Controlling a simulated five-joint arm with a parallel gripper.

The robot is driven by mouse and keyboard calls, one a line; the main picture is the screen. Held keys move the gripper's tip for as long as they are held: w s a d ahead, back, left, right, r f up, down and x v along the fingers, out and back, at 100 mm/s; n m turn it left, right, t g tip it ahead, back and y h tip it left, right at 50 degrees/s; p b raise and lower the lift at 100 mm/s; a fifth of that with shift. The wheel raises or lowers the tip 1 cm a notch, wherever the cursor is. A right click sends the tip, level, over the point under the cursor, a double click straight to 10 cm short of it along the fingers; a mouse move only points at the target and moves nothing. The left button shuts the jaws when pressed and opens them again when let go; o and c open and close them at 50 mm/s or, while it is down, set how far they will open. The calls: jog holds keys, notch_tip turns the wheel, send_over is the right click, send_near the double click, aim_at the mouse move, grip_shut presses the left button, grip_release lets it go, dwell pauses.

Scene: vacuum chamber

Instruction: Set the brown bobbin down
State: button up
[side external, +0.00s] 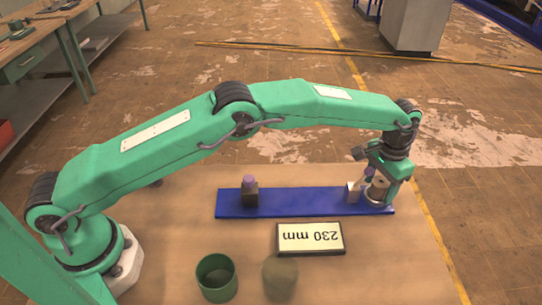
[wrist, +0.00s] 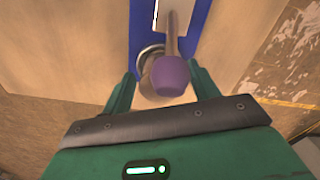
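My gripper (wrist: 162,85) is low over the right end of the blue strip. A brown rounded thing, which I take for the brown bobbin (wrist: 147,84), sits between its fingers and meets the left one. A purple knob hides the bobbin's right side in the wrist view. In the side view my gripper (side external: 376,186) covers most of the bobbin. A pale metal ring (wrist: 151,56) shows just beyond the bobbin; it also lies on the strip in the side view (side external: 375,203). I cannot tell whether the bobbin touches the ring.
The purple knob (wrist: 174,77) on a brown stem is close to my right finger, by a pale block (side external: 353,193). A dark block with a purple top (side external: 249,195) stands on the blue strip (side external: 305,203).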

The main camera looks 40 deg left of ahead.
aim_at(381, 182)
notch_tip(381, 182, up, 12)
dwell(0.9)
jog(key=shift+r, duration=0.2)
dwell(0.4)
